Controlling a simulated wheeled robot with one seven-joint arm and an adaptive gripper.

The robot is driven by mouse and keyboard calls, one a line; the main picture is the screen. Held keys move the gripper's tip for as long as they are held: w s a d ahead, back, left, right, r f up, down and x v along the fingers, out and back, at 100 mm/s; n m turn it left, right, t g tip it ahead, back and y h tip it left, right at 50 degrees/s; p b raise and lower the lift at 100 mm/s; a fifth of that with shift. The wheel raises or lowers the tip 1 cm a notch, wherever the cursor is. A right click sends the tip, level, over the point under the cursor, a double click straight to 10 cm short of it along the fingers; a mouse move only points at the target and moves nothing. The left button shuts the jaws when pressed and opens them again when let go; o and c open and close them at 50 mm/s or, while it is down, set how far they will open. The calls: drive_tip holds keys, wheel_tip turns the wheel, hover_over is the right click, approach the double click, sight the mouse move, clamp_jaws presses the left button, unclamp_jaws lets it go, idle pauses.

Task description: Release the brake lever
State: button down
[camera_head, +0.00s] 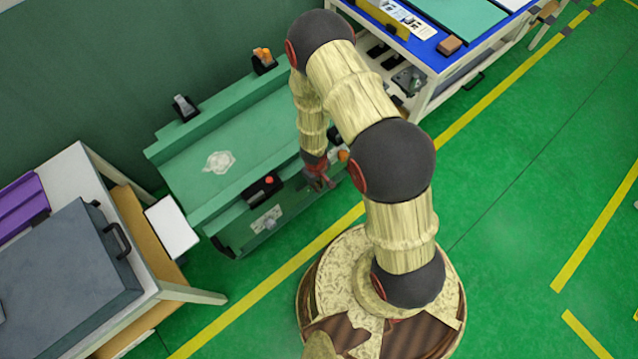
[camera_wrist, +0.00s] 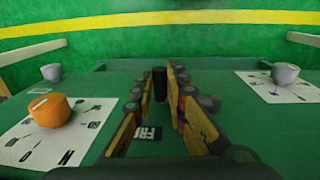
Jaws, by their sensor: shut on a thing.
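My gripper (camera_head: 318,179) is at the front right part of the green machine (camera_head: 222,112). In the wrist view its two fingers (camera_wrist: 168,78) are close together around a dark upright piece, which looks like the brake lever's grip (camera_wrist: 160,84). The fingers hide much of the lever. A black label with white letters starting "FR" (camera_wrist: 148,133) shows between the fingers, partly covered. In the head view my gripper and arm hide the lever.
A dark box with a red button (camera_head: 262,188) sits left of my gripper. Green floor lies in front.

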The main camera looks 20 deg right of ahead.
drive_tip(key=shift+w+a+r+h+b, duration=0.15)
drive_tip(key=shift+r+h+b, duration=0.1)
drive_tip(key=shift+h+b, duration=0.15)
drive_tip(key=shift+r+t+h, duration=0.3)
drive_tip(key=c, duration=1.8)
unclamp_jaws()
drive_tip(key=shift+s, duration=0.2)
drive_tip(key=shift+o, duration=0.2)
drive_tip(key=v, duration=1.2)
